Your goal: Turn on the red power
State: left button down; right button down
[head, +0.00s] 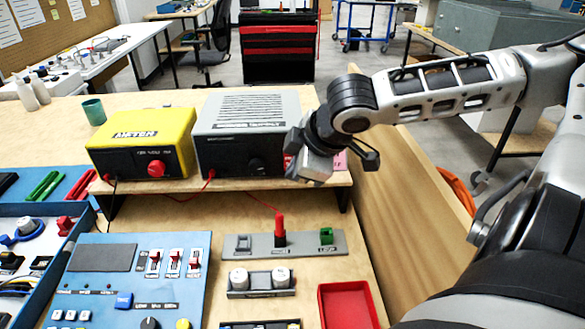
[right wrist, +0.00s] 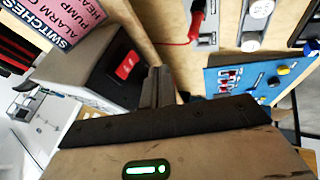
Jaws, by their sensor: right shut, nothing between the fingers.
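The red power switch (right wrist: 127,65) is a rocker on the dark front of the grey power supply box (head: 215,130). In the head view my right gripper hides most of that switch, at the right end of the box front. Whether the rocker is pressed on or off I cannot tell. My right gripper (head: 303,178) is shut and empty, close in front of the box's right end. In the right wrist view its fingertips (right wrist: 157,76) are just beside the switch; I cannot tell whether they touch the box. My left gripper is not in view.
A yellow meter box (head: 142,137) stands left of the power supply on the raised shelf. A pink label sign (right wrist: 72,22) is beside the box. Below are a grey strip with a red plug (head: 279,232), a blue control panel (head: 190,248) and a red tray (head: 349,288).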

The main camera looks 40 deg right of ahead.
aim_at(288, 161)
jog(key=w, duration=0.1)
jog(key=w+d+f, duration=0.1)
jog(key=w+d, duration=0.1)
jog(key=shift+w+d+f+b, duration=0.2)
jog(key=shift+d+f+b, duration=0.05)
jog(key=shift+b, duration=0.05)
dwell(0.3)
